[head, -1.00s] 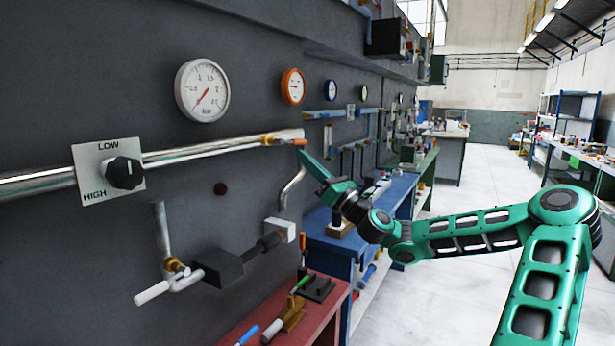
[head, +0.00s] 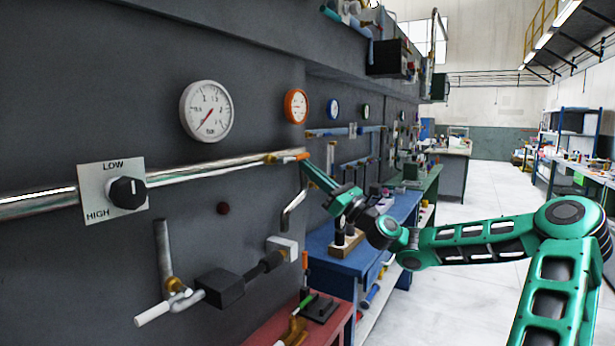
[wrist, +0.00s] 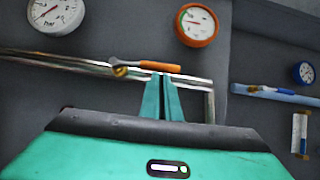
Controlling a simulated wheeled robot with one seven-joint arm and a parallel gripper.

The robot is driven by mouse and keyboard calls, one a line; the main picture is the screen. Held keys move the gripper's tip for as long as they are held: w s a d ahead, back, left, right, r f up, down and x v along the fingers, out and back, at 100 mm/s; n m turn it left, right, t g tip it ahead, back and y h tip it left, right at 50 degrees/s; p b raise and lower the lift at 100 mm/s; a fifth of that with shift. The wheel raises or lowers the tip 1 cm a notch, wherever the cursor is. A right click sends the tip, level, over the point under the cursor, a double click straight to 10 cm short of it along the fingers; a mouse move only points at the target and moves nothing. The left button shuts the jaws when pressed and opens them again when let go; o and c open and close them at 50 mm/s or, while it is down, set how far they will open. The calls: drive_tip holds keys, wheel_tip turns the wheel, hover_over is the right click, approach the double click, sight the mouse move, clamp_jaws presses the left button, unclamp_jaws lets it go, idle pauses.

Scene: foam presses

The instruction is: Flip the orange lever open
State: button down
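The orange lever (head: 296,157) sits on a brass valve fitting on the silver pipe (head: 215,169) along the dark wall. In the wrist view the orange lever (wrist: 150,65) lies nearly level, along the pipe, with its handle pointing right. My gripper (head: 305,165) reaches in from the right, its tips just below the handle's right part. In the wrist view my gripper (wrist: 163,78) has its two fingers together, with nothing seen between them. I cannot tell whether the tips touch the lever.
A LOW/HIGH dial plate (head: 114,192) and white gauge (head: 207,111) are to the left; an orange-rimmed gauge (head: 296,106) is above the lever. A white-handled valve (head: 170,300) is lower left. A blue bench (head: 345,262) and red bench (head: 330,322) stand below. The floor at right is clear.

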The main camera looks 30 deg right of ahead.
drive_tip(key=shift+s+a+r, duration=0.1)
drive_tip(key=shift+r, duration=0.45)
drive_tip(key=s+d+f, duration=0.5)
drive_tip(key=s+f, duration=0.2)
drive_tip(key=f, duration=0.3)
drive_tip(key=shift+s+f, duration=0.2)
drive_tip(key=shift+f, duration=0.15)
